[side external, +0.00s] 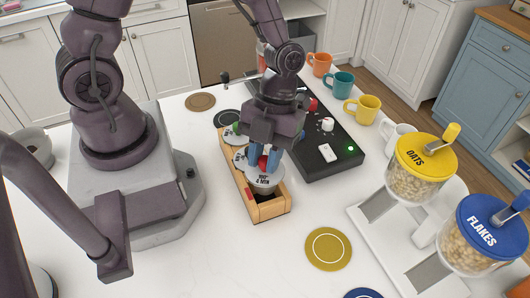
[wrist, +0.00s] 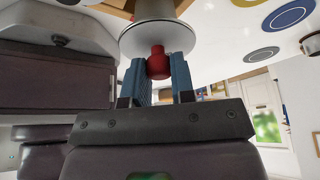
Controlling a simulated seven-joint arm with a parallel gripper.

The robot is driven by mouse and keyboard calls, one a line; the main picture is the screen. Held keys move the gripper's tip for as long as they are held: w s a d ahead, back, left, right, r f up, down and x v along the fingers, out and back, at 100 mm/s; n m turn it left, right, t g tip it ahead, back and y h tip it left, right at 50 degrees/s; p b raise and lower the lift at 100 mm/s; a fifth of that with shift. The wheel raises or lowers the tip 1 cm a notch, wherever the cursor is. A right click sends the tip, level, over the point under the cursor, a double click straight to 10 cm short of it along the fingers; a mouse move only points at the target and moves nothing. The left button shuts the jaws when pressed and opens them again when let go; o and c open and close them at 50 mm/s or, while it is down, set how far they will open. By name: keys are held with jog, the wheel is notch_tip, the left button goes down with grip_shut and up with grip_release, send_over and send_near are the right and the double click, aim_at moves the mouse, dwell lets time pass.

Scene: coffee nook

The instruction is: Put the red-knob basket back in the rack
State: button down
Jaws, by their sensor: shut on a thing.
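My gripper (side external: 263,157) has blue fingers and is shut on the red knob (wrist: 158,65) of a basket. The basket's pale round lid (side external: 266,180) faces up and carries a printed label, partly readable as "4 MIN". In the wrist view the lid (wrist: 157,40) spreads beyond the fingers, with part of the basket body (wrist: 152,9) past it. The basket is upright at the front end of the long wooden rack (side external: 268,210). I cannot tell whether its lower part is inside the front slot or just above it. A green-knob basket (side external: 232,137) and another pale lid (side external: 240,158) sit farther back in the rack.
A black machine base (side external: 335,165) stands close on the rack's right. Mugs, including a yellow one (side external: 362,109), line up behind it. Oats (side external: 420,172) and flakes (side external: 478,235) jars stand at right. A mustard coaster (side external: 328,249) lies in front on open white counter.

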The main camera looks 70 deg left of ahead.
aim_at(265, 177)
jog(key=shift+f, duration=2.75)
dwell(1.0)
jog(key=c, duration=0.9)
grip_release()
jog(key=shift+r, duration=0.1)
jog(key=v, duration=1.2)
jog(key=shift+w+a+r, duration=0.1)
jog(key=shift+a+r, duration=0.05)
jog(key=shift+r, duration=0.2)
